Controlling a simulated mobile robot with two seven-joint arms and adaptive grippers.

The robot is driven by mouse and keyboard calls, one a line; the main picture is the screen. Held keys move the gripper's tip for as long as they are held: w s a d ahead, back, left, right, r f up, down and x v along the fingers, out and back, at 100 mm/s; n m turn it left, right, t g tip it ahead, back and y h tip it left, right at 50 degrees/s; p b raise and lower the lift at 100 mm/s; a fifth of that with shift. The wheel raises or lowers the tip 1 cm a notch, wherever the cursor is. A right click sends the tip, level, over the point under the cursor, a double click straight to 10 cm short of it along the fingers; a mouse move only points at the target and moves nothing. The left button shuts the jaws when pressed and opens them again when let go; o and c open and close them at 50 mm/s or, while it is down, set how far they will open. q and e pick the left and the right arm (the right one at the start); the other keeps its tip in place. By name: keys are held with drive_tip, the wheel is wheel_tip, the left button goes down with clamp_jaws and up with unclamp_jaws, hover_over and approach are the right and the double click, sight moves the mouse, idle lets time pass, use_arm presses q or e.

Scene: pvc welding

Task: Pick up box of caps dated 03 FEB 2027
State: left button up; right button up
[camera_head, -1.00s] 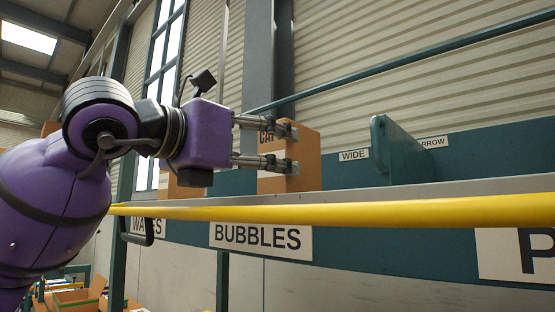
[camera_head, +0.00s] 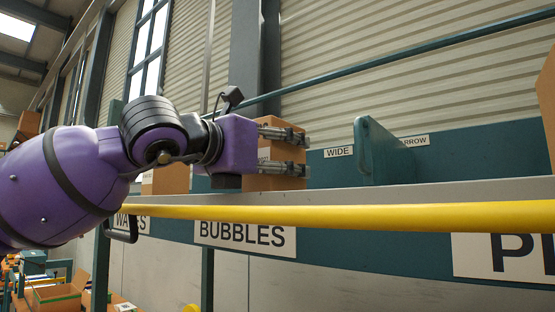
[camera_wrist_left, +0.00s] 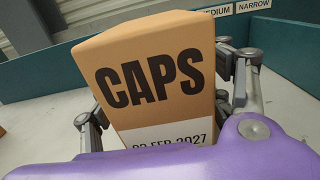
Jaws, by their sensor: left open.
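The box of caps (camera_wrist_left: 155,75) is cardboard, with "CAPS" printed in large black letters in the left wrist view. A white band below it carries a date ending "FEB 2027"; its lower part is hidden by my purple gripper body. The box also shows behind the fingers on the shelf in the head view (camera_head: 272,183). My left gripper (camera_head: 306,153) is open, with its fingers reaching along the box. In the left wrist view one finger is on each side of the box; I cannot tell whether they touch it. My right gripper is not in view.
A yellow rail (camera_head: 400,215) runs along the shelf front, above the BUBBLES sign (camera_head: 245,235). A green divider (camera_head: 385,152) stands right of the box. Another carton (camera_head: 168,181) stands to the left, and one (camera_head: 547,100) at the right edge. Shelf between is clear.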

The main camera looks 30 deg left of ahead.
use_arm(q)
drive_tip(key=shift+w, duration=0.2)
drive_tip(key=c, duration=1.5)
drive_tip(key=shift+f, duration=0.1)
